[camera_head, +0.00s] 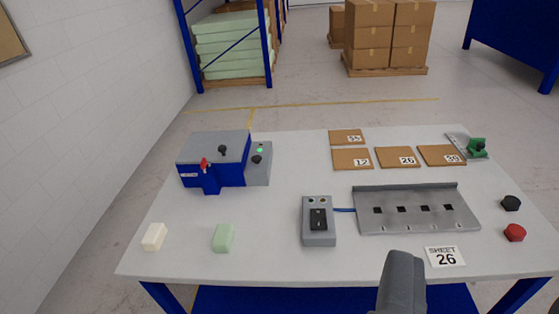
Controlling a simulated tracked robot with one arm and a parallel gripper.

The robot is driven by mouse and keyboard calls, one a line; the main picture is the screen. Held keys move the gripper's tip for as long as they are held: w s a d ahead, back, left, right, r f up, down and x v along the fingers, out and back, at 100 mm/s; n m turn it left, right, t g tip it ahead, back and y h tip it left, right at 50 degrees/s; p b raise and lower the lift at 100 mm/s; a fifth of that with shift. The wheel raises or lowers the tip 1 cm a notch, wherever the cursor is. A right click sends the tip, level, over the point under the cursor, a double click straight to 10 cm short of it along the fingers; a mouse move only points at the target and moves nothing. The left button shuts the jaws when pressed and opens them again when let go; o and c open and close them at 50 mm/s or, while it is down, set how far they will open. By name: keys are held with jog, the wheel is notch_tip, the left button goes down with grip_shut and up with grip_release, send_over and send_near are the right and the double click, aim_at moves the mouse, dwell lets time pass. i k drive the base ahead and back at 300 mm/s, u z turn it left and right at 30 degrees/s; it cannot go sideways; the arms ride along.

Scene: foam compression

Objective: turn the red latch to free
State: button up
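The small red latch (204,164) is on the front of a blue box with a grey lid (215,147), at the back left of the table. The latch's exact angle is too small to tell. A grey part of my gripper (402,282) shows at the bottom edge, right of centre, far from the latch and apart from it. Its fingertips cannot be made out, and I see nothing held in it.
A grey control unit (258,170) with a green light adjoins the box. White (154,236) and green (224,238) blocks lie in front. A switch box (318,232), slotted metal tray (415,222) and brown numbered sheets (395,157) fill the right. The table's left front is mostly free.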

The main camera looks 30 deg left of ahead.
aim_at(204, 163)
jog(key=z, duration=1.55)
jog(key=k, duration=2.25)
jog(key=u, duration=1.7)
jog(key=i, duration=1)
